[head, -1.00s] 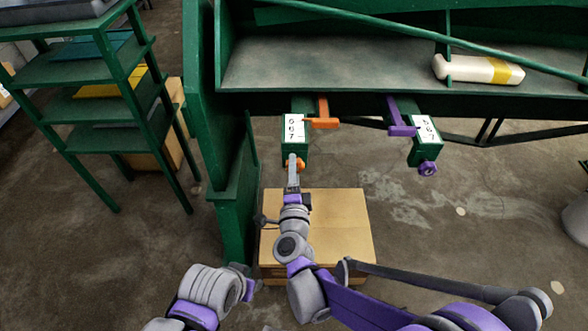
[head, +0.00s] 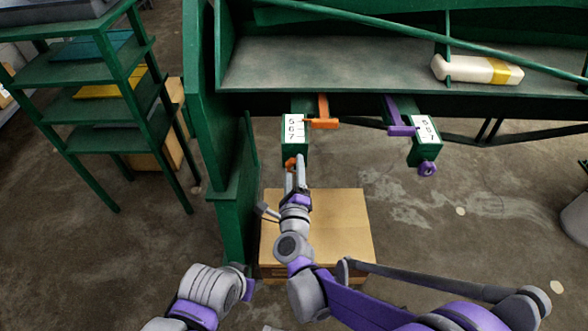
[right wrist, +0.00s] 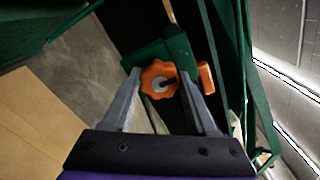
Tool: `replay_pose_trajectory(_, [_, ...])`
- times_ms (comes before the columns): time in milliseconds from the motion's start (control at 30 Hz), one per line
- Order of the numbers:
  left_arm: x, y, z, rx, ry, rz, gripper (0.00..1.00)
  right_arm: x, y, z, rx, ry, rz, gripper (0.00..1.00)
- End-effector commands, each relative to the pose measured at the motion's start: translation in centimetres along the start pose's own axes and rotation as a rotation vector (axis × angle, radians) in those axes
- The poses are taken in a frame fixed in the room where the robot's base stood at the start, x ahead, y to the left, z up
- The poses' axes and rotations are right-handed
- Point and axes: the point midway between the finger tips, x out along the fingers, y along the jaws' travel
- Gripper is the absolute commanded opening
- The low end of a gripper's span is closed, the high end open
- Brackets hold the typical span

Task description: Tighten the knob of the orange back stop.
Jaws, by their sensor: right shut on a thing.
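The orange back stop (head: 323,121) sits beside the left green rail (head: 295,152) with its white number scale, under the green machine's edge. Its orange lobed knob (head: 290,163) is at the rail's near end and also shows in the right wrist view (right wrist: 156,76). My right gripper (head: 296,168) is shut on this knob, one finger on each side of it in the right wrist view (right wrist: 160,80). The fingers partly hide the knob in the head view.
A purple back stop (head: 400,129) with a purple knob (head: 427,168) is on the right rail. A cardboard box (head: 345,235) stands on the floor below my right gripper. A green machine post (head: 232,210) rises close on the left.

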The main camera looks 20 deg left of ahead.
Motion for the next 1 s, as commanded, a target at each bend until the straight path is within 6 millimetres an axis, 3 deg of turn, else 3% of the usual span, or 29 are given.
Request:
replay_pose_trajectory(467, [0.02, 0.0, 0.0, 0.0, 0.0, 0.0, 0.5, -0.06, 0.08, -0.01, 0.018, 0.0, 0.002, 0.02])
replay_pose_trajectory(500, [0.01, 0.0, 0.0, 0.0, 0.0, 0.0, 0.5, -0.06, 0.08, -0.01, 0.018, 0.0, 0.002, 0.61])
replay_pose_trajectory(633, [0.01, 0.0, 0.01, 0.0, 0.0, 0.0, 0.5, -0.04, 0.06, -0.01, 0.017, 0.0, 0.002, 0.85])
replay_pose_trajectory(1000, [-0.06, 0.0, -0.02, 0.0, 0.0, 0.0, 0.5, -0.39, 0.01, 0.03, 0.015, -0.001, 0.001, 0.87])
